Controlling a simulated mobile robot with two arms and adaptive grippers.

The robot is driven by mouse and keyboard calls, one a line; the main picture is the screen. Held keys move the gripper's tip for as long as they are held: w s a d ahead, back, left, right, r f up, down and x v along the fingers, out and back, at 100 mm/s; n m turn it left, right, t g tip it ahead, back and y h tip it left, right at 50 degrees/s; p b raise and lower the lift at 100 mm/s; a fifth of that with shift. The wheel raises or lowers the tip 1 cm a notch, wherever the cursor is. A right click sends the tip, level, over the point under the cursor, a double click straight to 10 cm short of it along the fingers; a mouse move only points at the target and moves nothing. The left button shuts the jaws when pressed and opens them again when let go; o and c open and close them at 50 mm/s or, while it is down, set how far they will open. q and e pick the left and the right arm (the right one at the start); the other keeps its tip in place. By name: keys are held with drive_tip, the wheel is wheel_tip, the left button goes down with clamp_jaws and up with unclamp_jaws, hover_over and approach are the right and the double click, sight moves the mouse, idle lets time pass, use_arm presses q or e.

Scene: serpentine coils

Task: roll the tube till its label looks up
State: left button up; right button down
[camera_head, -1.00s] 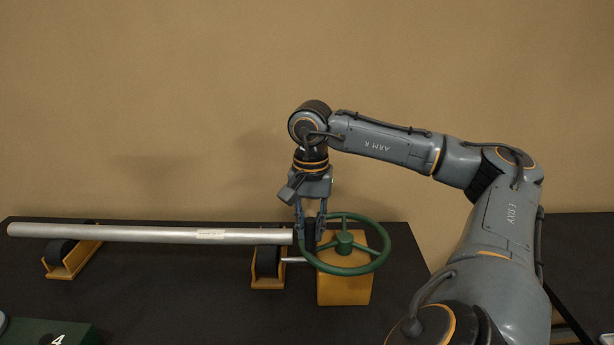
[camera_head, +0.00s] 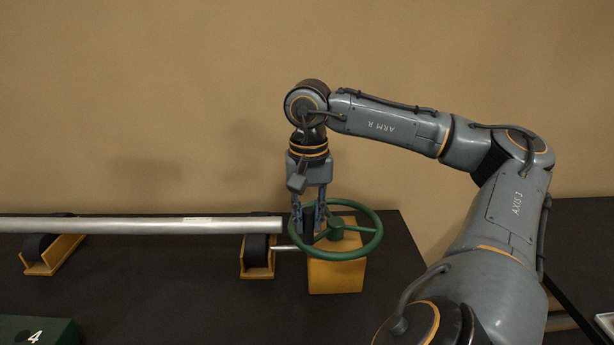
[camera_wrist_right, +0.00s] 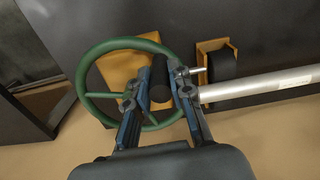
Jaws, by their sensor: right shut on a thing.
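The long silver tube (camera_head: 120,226) lies level across two roller stands on the dark table. Its pale label (camera_head: 198,220) shows as a thin strip near the upper edge of the tube in the head view; it also shows in the right wrist view (camera_wrist_right: 298,82). The green handwheel (camera_head: 372,238) sits on a yellow block (camera_head: 336,277) just right of the tube's end. My right gripper (camera_head: 308,228) points down at the wheel's left side. It is shut on the wheel's black handle (camera_wrist_right: 160,78). My left gripper is out of view.
The yellow roller stands (camera_head: 257,272) and (camera_head: 40,268) have black rollers. A thin shaft (camera_head: 284,248) joins the block to the nearer stand.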

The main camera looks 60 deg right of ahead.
sight(309, 206)
drive_tip(key=c, duration=1.2)
unclamp_jaws()
drive_tip(key=shift+s, duration=0.1)
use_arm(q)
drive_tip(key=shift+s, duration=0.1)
use_arm(e)
drive_tip(key=shift+r, duration=6)
